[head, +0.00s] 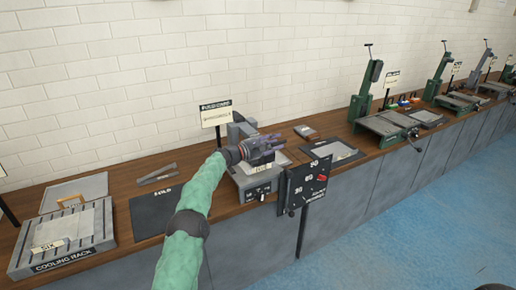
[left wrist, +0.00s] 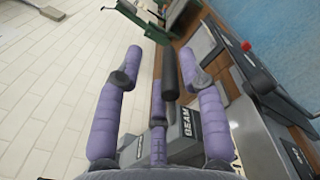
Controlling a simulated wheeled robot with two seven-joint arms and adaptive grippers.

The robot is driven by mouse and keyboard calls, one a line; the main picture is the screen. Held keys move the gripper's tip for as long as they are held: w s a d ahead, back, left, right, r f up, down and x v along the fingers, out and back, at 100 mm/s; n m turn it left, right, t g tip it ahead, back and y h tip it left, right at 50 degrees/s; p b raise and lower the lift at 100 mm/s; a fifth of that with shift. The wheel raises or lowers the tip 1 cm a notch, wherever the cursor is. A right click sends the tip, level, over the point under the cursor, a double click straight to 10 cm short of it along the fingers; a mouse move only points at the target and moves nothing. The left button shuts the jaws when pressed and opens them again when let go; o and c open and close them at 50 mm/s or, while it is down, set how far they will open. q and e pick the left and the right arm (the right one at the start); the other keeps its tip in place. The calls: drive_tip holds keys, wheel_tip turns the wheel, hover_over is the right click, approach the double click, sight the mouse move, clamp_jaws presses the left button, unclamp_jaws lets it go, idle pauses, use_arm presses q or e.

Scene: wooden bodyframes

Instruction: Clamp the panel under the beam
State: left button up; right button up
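The beam (left wrist: 180,148) is a grey block with a BEAM label, seen in the left wrist view. In the head view its grey machine (head: 238,130) stands behind my left gripper, which partly hides it. My left gripper (head: 278,145) has purple fingers. In the left wrist view the gripper (left wrist: 160,62) is open, fingers spread either side of a dark cylindrical handle (left wrist: 169,75); I cannot tell whether they touch it. A pale sheet, perhaps the panel (head: 335,150), lies on a dark mat to the right. What lies under the beam is mostly hidden. My right gripper is not in view.
A dial board (head: 306,184) stands at the bench's front edge. A cooling rack (head: 68,240) is at the left, near a dark mat (head: 157,210) and tongs (head: 158,174). Green machines (head: 368,88) stand farther right. The blue floor in front is clear.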

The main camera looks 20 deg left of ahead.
use_arm(q)
drive_tip(key=v, duration=1.1)
drive_tip(key=shift+d, duration=0.1)
